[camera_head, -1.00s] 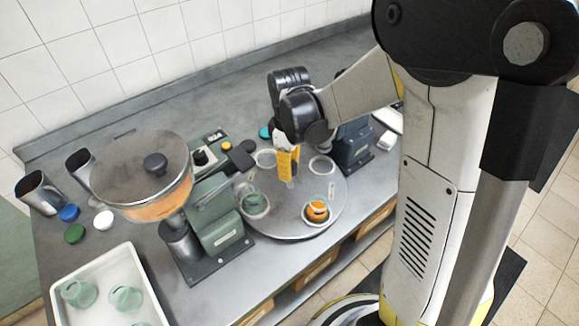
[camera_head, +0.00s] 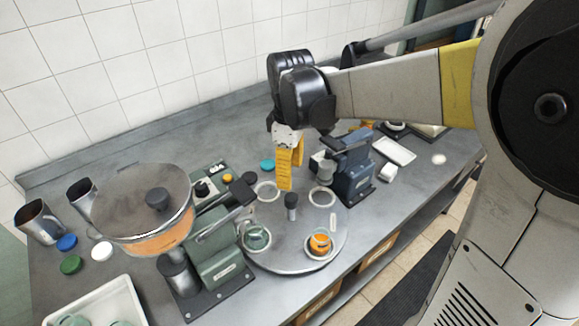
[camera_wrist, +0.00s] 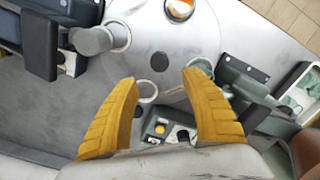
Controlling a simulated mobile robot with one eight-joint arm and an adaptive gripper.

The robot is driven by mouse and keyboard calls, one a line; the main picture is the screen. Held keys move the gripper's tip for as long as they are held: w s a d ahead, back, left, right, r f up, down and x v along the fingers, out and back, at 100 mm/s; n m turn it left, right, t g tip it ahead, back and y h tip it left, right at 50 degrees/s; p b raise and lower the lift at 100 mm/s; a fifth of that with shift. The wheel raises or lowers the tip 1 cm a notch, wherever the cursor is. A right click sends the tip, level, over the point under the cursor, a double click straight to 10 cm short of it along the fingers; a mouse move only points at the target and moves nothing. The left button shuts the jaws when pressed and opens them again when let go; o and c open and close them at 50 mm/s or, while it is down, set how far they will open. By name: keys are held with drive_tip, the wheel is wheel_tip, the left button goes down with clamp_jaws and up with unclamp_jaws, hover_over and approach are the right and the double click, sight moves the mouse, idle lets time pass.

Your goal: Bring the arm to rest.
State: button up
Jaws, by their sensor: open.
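My gripper (camera_head: 287,172) has yellow fingers and hangs over the back part of the round grey turntable (camera_head: 290,258). In the wrist view my gripper (camera_wrist: 164,112) shows its two fingers spread wide apart with nothing between them. The fingers are clear of the turntable's surface. A small dark post (camera_head: 291,207) stands at the turntable's middle, below the fingertips in the head view. My arm reaches in from the right above the bench.
A dark blue-grey press (camera_head: 350,165) stands just right of my gripper. A green machine with a lidded pan (camera_head: 150,205) stands left. A jar with orange contents (camera_head: 320,242) and a greenish jar (camera_head: 256,238) sit on the turntable. A white tray (camera_head: 130,294) is at front left.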

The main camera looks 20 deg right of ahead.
drive_tip(key=shift+r, duration=0.65)
drive_tip(key=s+r+m+t+b, duration=0.1)
drive_tip(key=s+m+t, duration=0.6)
drive_tip(key=s+m, duration=0.3)
drive_tip(key=s, duration=0.3)
drive_tip(key=shift+d, duration=0.15)
